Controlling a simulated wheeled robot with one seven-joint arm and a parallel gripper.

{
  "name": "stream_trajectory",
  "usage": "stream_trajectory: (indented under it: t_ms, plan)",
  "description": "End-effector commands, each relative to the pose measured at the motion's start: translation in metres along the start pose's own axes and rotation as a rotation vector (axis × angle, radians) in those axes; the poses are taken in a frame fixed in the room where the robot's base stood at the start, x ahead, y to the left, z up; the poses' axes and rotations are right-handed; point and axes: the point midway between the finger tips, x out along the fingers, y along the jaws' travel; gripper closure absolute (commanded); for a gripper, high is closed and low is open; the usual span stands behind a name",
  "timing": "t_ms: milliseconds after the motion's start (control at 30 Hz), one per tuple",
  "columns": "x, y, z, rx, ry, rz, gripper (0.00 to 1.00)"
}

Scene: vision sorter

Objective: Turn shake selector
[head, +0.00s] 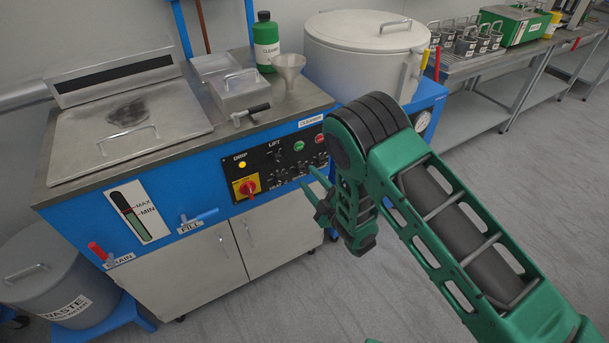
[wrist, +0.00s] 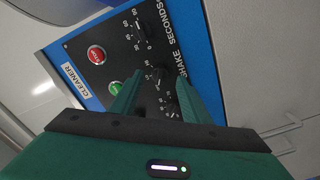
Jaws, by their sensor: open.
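The black control panel (head: 275,168) is on the front of the blue cleaner cabinet. In the wrist view the panel (wrist: 125,60) appears rotated, with the words SHAKE and SECONDS along its right edge. A black dial with white numbers, the shake selector (wrist: 159,78), lies by the word SHAKE, between my fingertips in the picture and partly hidden by them. Another dial (wrist: 142,31) is by SECONDS. My gripper (head: 312,184) is open in front of the panel's right part; its fingers also show in the wrist view (wrist: 158,86). Contact with the selector cannot be told.
A red stop button (wrist: 96,54) and a green button (wrist: 115,88) are near the fingers. A red-and-yellow switch (head: 247,187) is left on the panel. The FILL handle (head: 200,216) sticks out below. The floor in front (head: 290,290) is clear.

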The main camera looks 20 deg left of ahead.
Motion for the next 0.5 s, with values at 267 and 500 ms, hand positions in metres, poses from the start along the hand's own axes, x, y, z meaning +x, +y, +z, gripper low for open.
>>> stream_trajectory:
  t_ms: [267,500]
  plan:
    - [0.030,0.000,-0.001,0.001,0.001,0.000,0.57]
    - [0.034,-0.001,-0.001,0.001,0.000,-0.002,0.57]
